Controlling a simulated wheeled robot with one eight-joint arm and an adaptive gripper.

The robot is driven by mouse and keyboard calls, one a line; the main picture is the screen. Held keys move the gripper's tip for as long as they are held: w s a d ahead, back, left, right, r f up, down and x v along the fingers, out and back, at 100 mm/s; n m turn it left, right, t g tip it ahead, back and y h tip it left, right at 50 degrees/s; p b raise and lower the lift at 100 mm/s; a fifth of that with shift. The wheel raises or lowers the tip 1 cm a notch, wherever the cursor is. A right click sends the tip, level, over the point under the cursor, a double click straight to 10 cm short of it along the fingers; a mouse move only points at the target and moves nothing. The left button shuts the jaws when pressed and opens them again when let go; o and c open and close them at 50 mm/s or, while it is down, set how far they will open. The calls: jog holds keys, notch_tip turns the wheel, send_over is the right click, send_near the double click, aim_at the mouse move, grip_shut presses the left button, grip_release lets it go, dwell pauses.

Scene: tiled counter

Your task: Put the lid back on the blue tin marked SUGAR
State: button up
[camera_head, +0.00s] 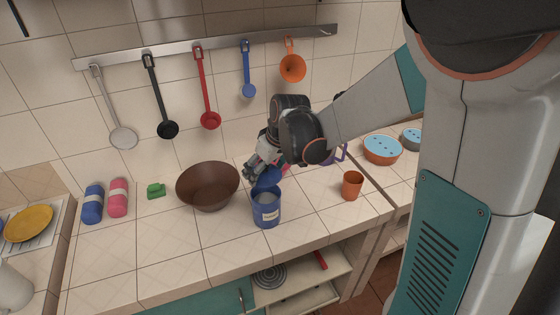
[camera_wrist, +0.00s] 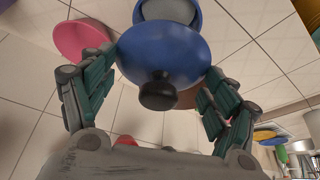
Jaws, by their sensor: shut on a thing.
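The blue tin (camera_head: 266,214) stands upright and open near the counter's front edge, with pale contents and a light label too small to read. My gripper (camera_head: 254,172) is above and behind it, shut on the blue lid (camera_head: 268,180). The lid is tilted and apart from the tin's rim in the head view. In the wrist view the lid (camera_wrist: 160,50) lies between my two fingers (camera_wrist: 163,65), its dark knob (camera_wrist: 158,95) facing the camera. The tin (camera_wrist: 196,20) shows partly behind the lid, the rest hidden.
A brown bowl (camera_head: 207,187) stands close left of the tin, an orange cup (camera_head: 352,186) to the right. A purple mug (camera_head: 341,152) and a pink thing (camera_wrist: 80,38) are near the gripper. Utensils hang from a wall rail (camera_head: 215,45).

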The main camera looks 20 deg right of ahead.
jog(key=shift+f, duration=0.1)
jog(key=shift+f+b, duration=2.4)
jog(key=shift+f, duration=0.7)
jog(key=shift+f+b, duration=0.1)
jog(key=shift+b, duration=0.25)
jog(key=shift+c, duration=0.2)
jog(key=o, duration=1)
jog(key=shift+o, duration=0.2)
jog(key=shift+r+p, duration=2.5)
jog(key=shift+r, duration=1.05)
jog(key=shift+c, duration=0.6)
